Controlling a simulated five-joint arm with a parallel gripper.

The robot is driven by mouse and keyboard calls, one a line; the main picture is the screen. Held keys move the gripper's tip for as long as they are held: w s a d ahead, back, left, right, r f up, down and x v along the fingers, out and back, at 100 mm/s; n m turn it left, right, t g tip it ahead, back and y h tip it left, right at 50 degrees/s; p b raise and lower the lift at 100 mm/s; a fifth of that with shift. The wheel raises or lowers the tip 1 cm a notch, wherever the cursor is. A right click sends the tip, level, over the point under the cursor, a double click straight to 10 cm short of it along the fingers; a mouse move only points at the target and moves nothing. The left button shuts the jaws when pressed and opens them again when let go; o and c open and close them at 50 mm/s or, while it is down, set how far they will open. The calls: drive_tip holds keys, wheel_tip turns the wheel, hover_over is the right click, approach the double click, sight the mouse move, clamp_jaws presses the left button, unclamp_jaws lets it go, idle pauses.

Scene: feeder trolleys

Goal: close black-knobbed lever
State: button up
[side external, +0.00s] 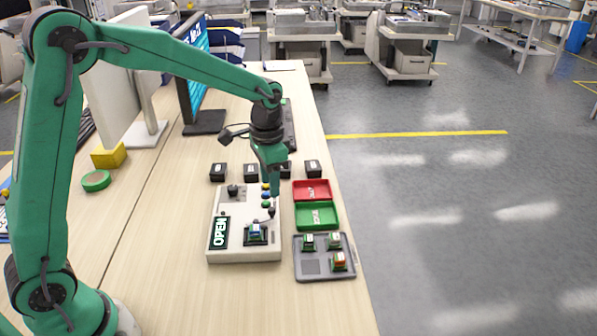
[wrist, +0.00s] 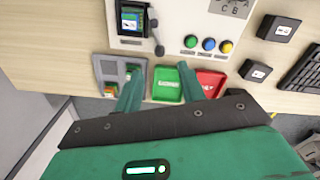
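The black-knobbed lever (side external: 271,211) is on the right side of the white device box (side external: 245,253), beside a black socket (side external: 255,240) with a chip-like part in it. In the wrist view the lever's knob (wrist: 159,49) shows just beyond and between my fingertips, apart from them. My gripper (side external: 272,190) hangs above the box near the lever. In the wrist view its two green fingers (wrist: 160,70) are spread with nothing between them. The display (side external: 220,232) on the box reads OPEN.
Red (side external: 312,189) and green (side external: 317,215) trays lie right of the box, with a grey tray (side external: 311,268) of several small parts in front. Black blocks (side external: 218,172) stand behind. Coloured buttons (wrist: 209,44) and another black knob (side external: 233,189) are on the box. The front desk area is clear.

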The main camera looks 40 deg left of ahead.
sight(272, 208)
drive_tip(key=shift+f, duration=3.75)
clamp_jaws()
